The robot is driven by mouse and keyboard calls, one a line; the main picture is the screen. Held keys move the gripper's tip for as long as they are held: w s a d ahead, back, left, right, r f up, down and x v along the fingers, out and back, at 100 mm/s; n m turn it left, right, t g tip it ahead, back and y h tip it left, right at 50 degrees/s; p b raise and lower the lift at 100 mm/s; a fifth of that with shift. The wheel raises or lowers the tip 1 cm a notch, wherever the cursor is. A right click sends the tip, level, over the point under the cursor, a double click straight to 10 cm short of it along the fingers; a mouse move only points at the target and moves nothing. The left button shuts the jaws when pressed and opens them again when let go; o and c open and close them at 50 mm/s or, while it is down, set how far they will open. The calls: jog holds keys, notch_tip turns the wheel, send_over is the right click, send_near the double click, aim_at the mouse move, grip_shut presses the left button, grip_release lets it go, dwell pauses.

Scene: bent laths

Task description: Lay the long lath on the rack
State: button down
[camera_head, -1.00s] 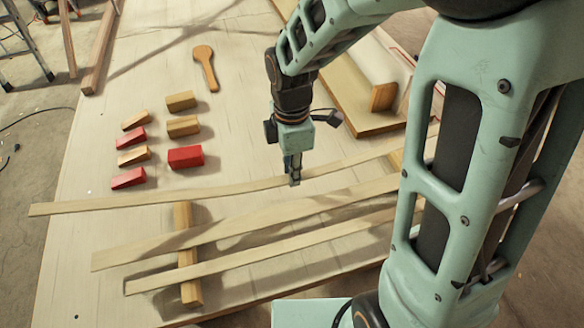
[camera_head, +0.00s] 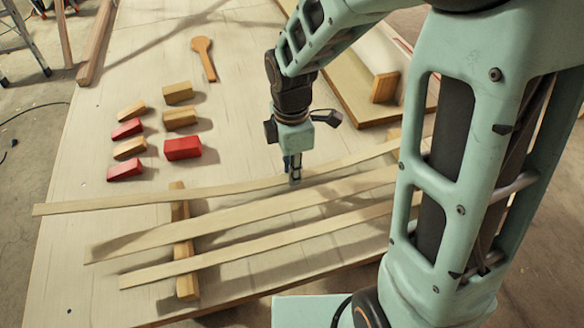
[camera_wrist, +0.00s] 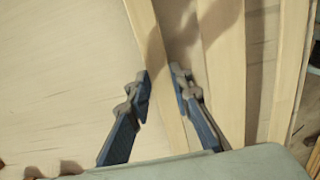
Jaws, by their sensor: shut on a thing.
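The long lath (camera_head: 110,202) is a thin, pale, slightly bent strip running across the table, the farthest back of three laths. My gripper (camera_head: 294,180) is shut on it right of its middle; in the wrist view the long lath (camera_wrist: 152,45) passes between the two blue fingers (camera_wrist: 160,85). The rack has a left wooden bearer (camera_head: 187,283) and a right one, of which only the far end (camera_head: 393,134) shows. The long lath crosses over the left bearer's far end; I cannot tell if it touches. My arm hides the laths' right parts.
Two other laths, a middle one (camera_head: 240,214) and a front one (camera_head: 250,248), lie across the rack in front. Several wooden and red blocks (camera_head: 182,148) and wedges sit behind left, with a wooden paddle (camera_head: 204,58). A board (camera_head: 355,95) lies back right.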

jog(key=shift+f+b, duration=0.35)
jog(key=shift+f, duration=0.25)
jog(key=c, duration=1.7)
grip_release()
jog(key=shift+o, duration=0.4)
jog(key=shift+o, duration=0.6)
jog(key=shift+r, duration=0.15)
jog(key=shift+r+p, duration=2.65)
jog(key=shift+r, duration=0.25)
